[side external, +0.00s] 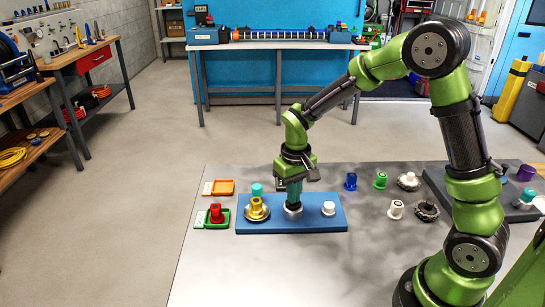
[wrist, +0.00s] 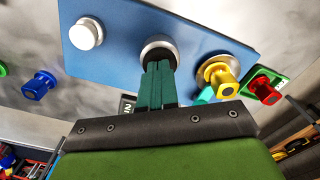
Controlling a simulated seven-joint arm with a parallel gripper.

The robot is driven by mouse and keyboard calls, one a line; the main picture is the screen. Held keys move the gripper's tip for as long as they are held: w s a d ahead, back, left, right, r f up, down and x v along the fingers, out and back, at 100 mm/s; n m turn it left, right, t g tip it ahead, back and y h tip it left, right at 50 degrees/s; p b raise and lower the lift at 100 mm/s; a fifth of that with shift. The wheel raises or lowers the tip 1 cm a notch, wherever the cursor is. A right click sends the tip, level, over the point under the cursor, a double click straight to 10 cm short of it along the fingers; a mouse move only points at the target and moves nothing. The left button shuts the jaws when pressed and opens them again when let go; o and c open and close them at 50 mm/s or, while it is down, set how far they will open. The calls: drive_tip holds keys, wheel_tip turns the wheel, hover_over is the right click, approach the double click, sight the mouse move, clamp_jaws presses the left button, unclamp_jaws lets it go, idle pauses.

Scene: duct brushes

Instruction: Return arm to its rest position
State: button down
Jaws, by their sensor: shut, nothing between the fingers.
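My green arm reaches across the table from the right. My gripper (side external: 293,206) points straight down over the blue board (side external: 325,215), with its teal fingers together and nothing between them. The fingertips are at a silver round holder (side external: 293,211) on the board; in the wrist view the fingers (wrist: 158,70) cover part of this holder (wrist: 159,45). I cannot tell whether they touch it. A yellow piece on a brass-coloured ring (side external: 257,208) is left of the gripper on the board. A white knob (side external: 328,208) is to its right.
A red piece (side external: 216,213) sits in a green tray, with an orange tray (side external: 222,187) behind. A teal cylinder (side external: 257,190) stands close behind the yellow piece. Blue (side external: 350,181), green (side external: 380,180) and white (side external: 396,209) pieces and dark brushes (side external: 427,210) stand right. The table's front middle is clear.

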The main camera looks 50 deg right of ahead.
drive_tip(key=shift+r, duration=1.05)
drive_tip(key=shift+f, duration=1.1)
drive_tip(key=shift+r, duration=1.1)
wheel_tip(320, 180, up, 6)
